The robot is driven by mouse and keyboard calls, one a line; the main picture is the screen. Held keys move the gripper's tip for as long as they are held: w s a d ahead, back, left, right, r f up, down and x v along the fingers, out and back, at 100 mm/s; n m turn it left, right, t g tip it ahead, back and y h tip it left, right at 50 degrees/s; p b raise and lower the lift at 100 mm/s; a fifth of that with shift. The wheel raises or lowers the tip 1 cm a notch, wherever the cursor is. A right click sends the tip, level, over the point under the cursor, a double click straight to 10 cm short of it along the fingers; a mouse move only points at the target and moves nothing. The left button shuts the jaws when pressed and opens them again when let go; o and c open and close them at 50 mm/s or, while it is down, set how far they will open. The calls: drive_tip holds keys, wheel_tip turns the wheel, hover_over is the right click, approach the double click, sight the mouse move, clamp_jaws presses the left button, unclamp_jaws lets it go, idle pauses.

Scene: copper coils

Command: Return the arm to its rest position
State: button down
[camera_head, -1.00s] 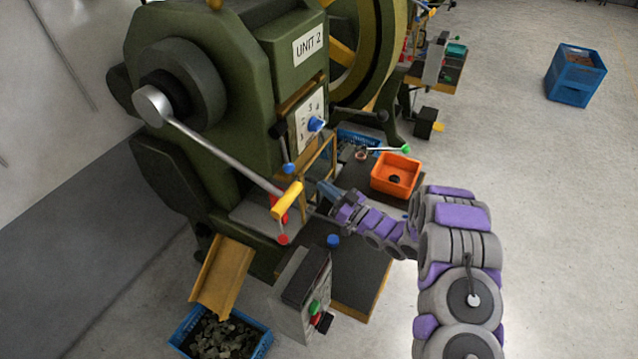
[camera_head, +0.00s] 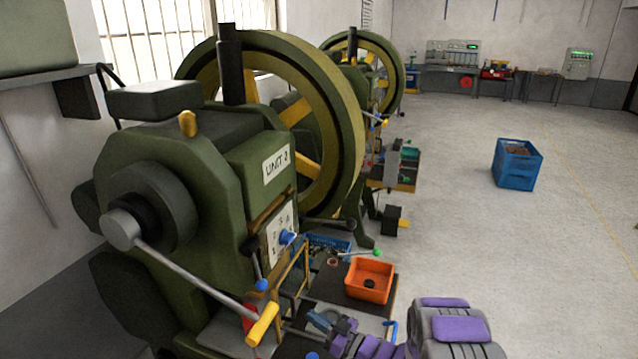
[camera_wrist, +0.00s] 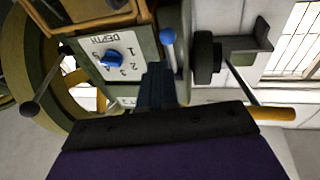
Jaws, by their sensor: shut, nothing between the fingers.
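My purple and grey arm shows at the lower right of the head view. My gripper (camera_head: 322,320) is at the bottom of that view, in front of the green press marked UNIT 2 (camera_head: 215,185) and left of the orange bin (camera_head: 370,280). In the wrist view its blue fingers (camera_wrist: 160,84) are together with nothing between them. They point toward the press's white depth panel (camera_wrist: 122,72) with its blue knob (camera_wrist: 110,59). A blue-tipped lever (camera_wrist: 168,38) stands beside the fingers. I cannot tell whether anything touches them.
The press's long lever has a yellow handle (camera_head: 262,325) left of my gripper. The orange bin holds a small dark piece. A green-tipped rod (camera_head: 360,253) lies behind it. A blue crate (camera_head: 517,165) stands on the open floor at right. A second press is behind.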

drive_tip(key=w+d+r+m+h, duration=0.2)
drive_tip(key=w+d+r+h, duration=0.15)
drive_tip(key=d+h, duration=0.4)
drive_tip(key=w+d+r+m+h, duration=0.1)
drive_tip(key=w+d+r+h, duration=0.1)
drive_tip(key=d+r+h, duration=0.35)
drive_tip(key=s+d+r+m+g+h, duration=0.25)
drive_tip(key=s+d, duration=0.25)
drive_tip(key=s, duration=0.3)
drive_tip(key=s+d+r+m+g+h, duration=0.1)
drive_tip(key=s+d+r+m+h, duration=0.25)
drive_tip(key=s, duration=0.45)
drive_tip(key=s+a+r+g, duration=0.1)
drive_tip(key=s+a+g, duration=0.1)
drive_tip(key=s, duration=0.9)
drive_tip(key=s+a+r+m+g+y, duration=0.1)
drive_tip(key=s+a+g, duration=0.2)
drive_tip(key=s, duration=0.9)
drive_tip(key=s+a+r+m+g+y, duration=0.1)
drive_tip(key=s+a+r+g, duration=0.1)
drive_tip(key=s, duration=0.9)
drive_tip(key=shift+s+a+g, duration=0.15)
drive_tip(key=shift+s+g, duration=0.1)
drive_tip(key=shift+g, duration=0.6)
